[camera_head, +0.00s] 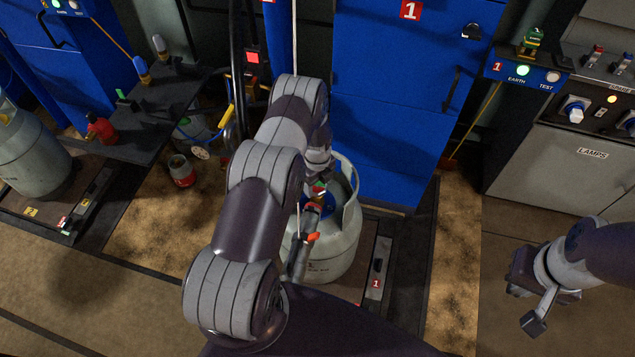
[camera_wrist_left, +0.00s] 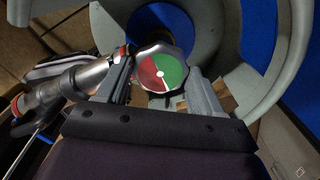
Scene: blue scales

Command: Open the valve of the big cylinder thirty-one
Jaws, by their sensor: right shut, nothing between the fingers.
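A grey gas cylinder (camera_head: 330,262) with a raised collar stands on a dark platform in the head view's middle. My left arm hides part of it, and I cannot read its label. Its round valve knob (camera_wrist_left: 162,72), half red and half green with a white pointer, shows in the left wrist view, partly seen in the head view (camera_head: 318,187). My left gripper (camera_wrist_left: 160,80) has one finger on each side of the knob, close to its rim; whether they press on it cannot be told. My right gripper (camera_head: 535,300) is shut and empty at the lower right, away from the cylinder.
A metal hose fitting (camera_wrist_left: 68,85) joins at the valve's left. Behind the cylinder stands a blue cabinet (camera_head: 390,110) marked 1. A grey LAMPS panel (camera_head: 560,150) stands at right. Another cylinder (camera_head: 30,150) and a dark bench (camera_head: 150,110) are at left.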

